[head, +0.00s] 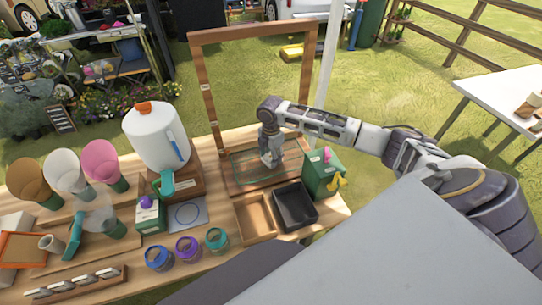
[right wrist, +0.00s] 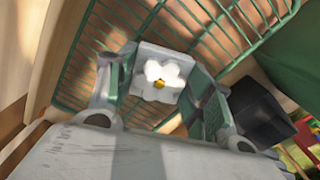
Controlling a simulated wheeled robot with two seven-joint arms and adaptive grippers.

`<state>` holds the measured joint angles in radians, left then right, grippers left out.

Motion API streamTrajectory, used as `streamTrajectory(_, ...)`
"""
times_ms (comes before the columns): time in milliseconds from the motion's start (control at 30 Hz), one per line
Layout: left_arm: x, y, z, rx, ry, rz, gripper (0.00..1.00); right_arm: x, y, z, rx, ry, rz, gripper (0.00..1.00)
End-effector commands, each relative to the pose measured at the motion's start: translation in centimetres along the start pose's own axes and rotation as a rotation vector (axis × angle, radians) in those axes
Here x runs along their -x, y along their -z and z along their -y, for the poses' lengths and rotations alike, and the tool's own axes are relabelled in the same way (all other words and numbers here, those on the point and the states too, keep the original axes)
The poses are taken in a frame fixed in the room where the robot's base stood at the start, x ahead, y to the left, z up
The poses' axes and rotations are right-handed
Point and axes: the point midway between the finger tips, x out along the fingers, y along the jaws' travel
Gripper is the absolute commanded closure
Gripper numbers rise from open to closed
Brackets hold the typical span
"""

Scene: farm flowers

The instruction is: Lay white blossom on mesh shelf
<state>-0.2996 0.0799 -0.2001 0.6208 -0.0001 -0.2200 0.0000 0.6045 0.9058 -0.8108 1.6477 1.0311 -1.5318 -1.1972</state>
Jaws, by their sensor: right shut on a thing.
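The mesh shelf (head: 244,171) is a flat green wire grid at the foot of a tall wooden frame on the table; its wires also show in the right wrist view (right wrist: 108,35). My right gripper (head: 271,160) points down over the shelf. In the right wrist view my right gripper (right wrist: 158,82) is shut on the white blossom (right wrist: 163,73), which has white petals and a yellow centre. The mesh lies behind the blossom; I cannot tell whether they touch. The blossom is not clear in the head view. My left gripper is not in view.
A wooden tray (head: 255,235), a black bin (head: 294,207) and a green box (head: 323,174) stand right of and in front of the frame. A white jug (head: 152,138) stands left. Several jars and cones fill the table's left side.

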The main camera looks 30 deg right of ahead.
Motion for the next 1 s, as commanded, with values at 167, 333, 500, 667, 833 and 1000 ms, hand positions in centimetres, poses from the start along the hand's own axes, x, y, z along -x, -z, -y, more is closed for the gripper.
streamTrajectory(167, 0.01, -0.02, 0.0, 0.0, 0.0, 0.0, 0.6, -0.18, 0.0, -0.02, 0.0, -0.001, 0.0, 0.71)
streamTrajectory(333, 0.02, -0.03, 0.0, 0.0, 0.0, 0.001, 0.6, -0.2, 0.01, 0.0, 0.0, 0.0, 0.0, 0.71)
streamTrajectory(500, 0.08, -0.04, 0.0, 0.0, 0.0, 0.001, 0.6, -0.4, 0.01, -0.01, 0.0, 0.0, 0.0, 0.44)
streamTrajectory(667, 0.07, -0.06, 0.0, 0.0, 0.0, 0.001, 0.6, -0.39, 0.01, 0.0, 0.0, 0.0, 0.0, 0.27)
streamTrajectory(833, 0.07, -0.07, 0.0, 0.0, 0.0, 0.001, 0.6, -0.39, 0.0, 0.0, 0.0, 0.0, 0.0, 0.27)
streamTrajectory(1000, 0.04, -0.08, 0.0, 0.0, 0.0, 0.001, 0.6, -0.31, -0.01, -0.01, 0.0, -0.001, 0.0, 0.27)
